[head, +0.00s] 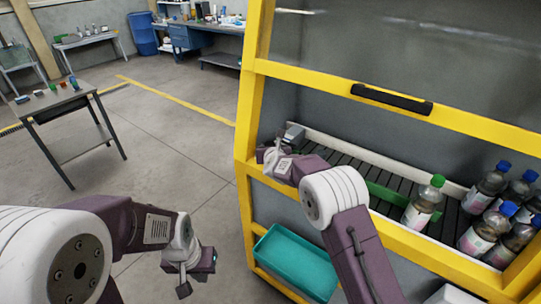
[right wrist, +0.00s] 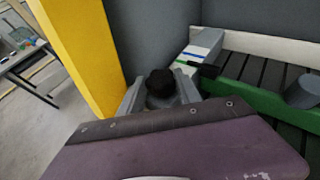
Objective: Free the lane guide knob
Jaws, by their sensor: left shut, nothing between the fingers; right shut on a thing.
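The black round knob (right wrist: 160,84) shows in the right wrist view between two grey fingers, beside the yellow frame post. My right gripper (right wrist: 160,92) is shut on it. In the head view my right gripper (head: 265,154) is at the left end of the conveyor, and the knob is mostly hidden there. A green rail (right wrist: 236,97), apparently the lane guide, runs along the dark slatted conveyor; it also shows in the head view (head: 384,194). My left gripper (head: 192,276) is shut and empty, low in front of the machine and away from it.
The yellow frame (head: 246,120) stands close beside my right gripper. A grey-white box (right wrist: 203,46) sits behind the rail. Several bottles (head: 480,231) stand at the conveyor's right; one green-capped bottle (head: 422,207) stands apart. A teal bin (head: 294,260) is below.

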